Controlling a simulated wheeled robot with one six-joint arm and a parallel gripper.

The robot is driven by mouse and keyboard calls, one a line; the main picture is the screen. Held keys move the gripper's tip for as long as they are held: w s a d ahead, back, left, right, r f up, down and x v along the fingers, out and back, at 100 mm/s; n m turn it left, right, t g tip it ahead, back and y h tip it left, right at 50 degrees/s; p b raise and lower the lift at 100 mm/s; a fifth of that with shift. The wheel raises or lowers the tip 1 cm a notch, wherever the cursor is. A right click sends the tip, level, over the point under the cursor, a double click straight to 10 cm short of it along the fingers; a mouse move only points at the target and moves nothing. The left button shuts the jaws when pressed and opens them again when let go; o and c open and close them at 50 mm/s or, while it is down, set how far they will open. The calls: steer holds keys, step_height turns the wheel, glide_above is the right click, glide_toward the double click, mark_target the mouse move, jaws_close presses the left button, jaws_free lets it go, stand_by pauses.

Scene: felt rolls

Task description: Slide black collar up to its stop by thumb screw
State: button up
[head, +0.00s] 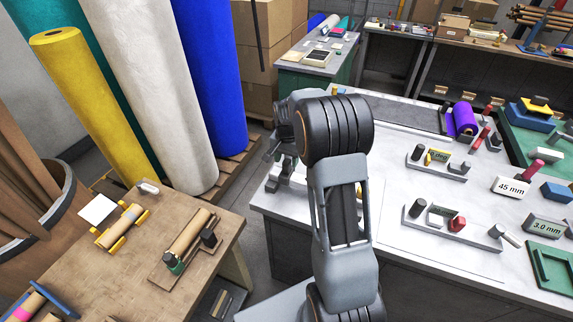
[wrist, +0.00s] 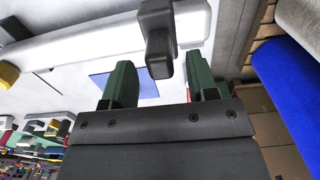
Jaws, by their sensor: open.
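In the wrist view a dark, nearly black block (wrist: 158,38) with a rounded end sits across a pale grey rail (wrist: 80,48). It looks like the black collar with its thumb screw, but I cannot tell collar from screw. My gripper (wrist: 162,88) has two green fingers, spread apart and empty. The block lies ahead of the gap between them, apparently apart from both. In the head view my gripper (head: 277,168) is at the left edge of the pale workbench, small and partly merged with my arm. The stop cannot be made out.
The pale workbench (head: 400,240) bears two grey gauge fixtures (head: 437,164) (head: 452,229), a 45 mm card (head: 510,188) and a green tray (head: 552,265). A brown table (head: 140,285) with small roll stands is at the left. Tall felt rolls (head: 145,90) stand behind it.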

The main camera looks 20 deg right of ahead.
mark_target(287, 170)
steer(key=shift+f, duration=1.8)
steer(key=shift+c, duration=0.5)
jaws_close()
